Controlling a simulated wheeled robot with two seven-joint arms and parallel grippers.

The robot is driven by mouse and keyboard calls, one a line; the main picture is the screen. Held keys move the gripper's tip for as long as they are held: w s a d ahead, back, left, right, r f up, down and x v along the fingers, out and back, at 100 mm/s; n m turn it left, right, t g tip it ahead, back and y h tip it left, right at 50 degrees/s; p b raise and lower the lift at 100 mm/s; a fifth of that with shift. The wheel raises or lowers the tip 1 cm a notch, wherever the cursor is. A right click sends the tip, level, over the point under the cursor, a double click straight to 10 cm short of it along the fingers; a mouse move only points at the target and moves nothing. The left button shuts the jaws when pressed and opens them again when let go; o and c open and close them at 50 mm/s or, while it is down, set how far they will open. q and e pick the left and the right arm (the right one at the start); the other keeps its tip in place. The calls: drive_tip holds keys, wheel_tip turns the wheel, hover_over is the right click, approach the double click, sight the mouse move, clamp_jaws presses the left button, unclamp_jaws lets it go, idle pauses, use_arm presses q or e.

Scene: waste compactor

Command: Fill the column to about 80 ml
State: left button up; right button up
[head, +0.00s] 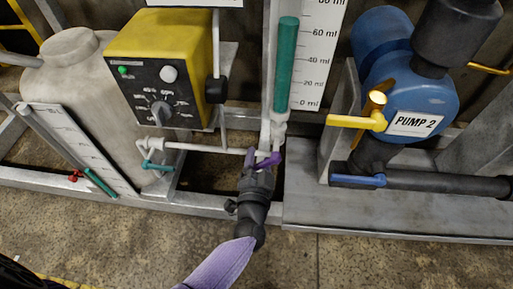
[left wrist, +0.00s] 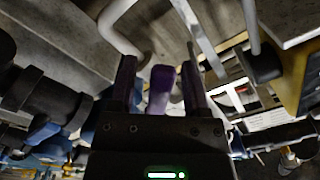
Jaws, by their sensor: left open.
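The column (head: 284,62) stands upright beside a white scale (head: 318,50), and its green fill reaches between the 60 ml and 80 ml marks. A purple valve handle (head: 269,160) sits at its foot on a white pipe. My left gripper (head: 258,157) is at this handle. In the left wrist view the purple handle (left wrist: 161,84) lies between the two open fingers of my left gripper (left wrist: 159,70); I cannot tell whether either finger touches it. The fingers hide part of the handle in the head view. My right gripper is not in view.
A yellow control box (head: 165,65) with a dial and green light stands left, by a grey tank (head: 85,90). A teal valve (head: 158,166) is left along the white pipe. Blue PUMP 2 (head: 405,85), with a yellow lever (head: 355,122), stands right. The front floor is clear.

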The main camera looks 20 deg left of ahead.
use_arm(q)
drive_tip(key=shift+w, duration=0.1)
clamp_jaws()
idle(1.4)
